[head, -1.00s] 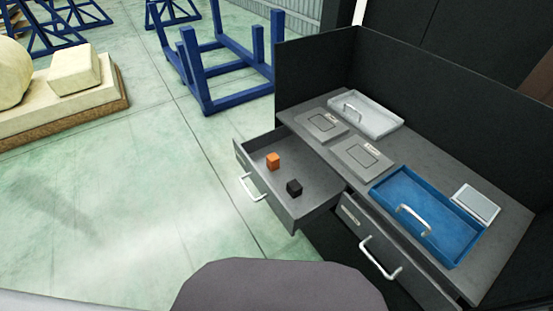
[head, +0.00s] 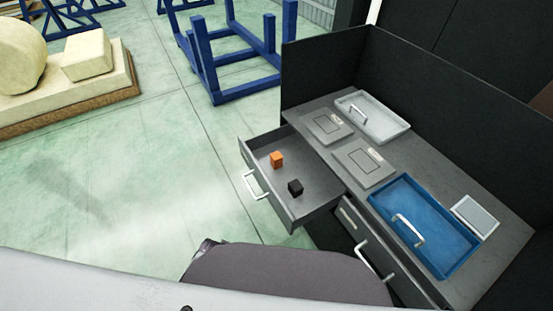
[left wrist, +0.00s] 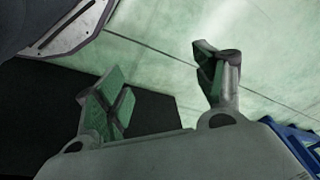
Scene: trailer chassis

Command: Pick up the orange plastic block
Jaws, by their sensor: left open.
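The orange block (head: 277,159) lies in the open drawer (head: 318,203) of the grey desk, near the drawer's far left part. My left gripper (left wrist: 165,90) shows in the left wrist view with its two fingers apart and nothing between them, above the green floor and a dark area. The orange block does not show in the left wrist view. Neither gripper shows in the head view, so how far the left one is from the block cannot be told.
A black block (head: 295,187) lies in the same drawer. A white tray (head: 385,127) and a blue tray (head: 458,262) with handles stand on the desk top, beside flat grey panels (head: 367,163). A blue frame (head: 235,95) stands on the floor behind. The floor left of the drawer is clear.

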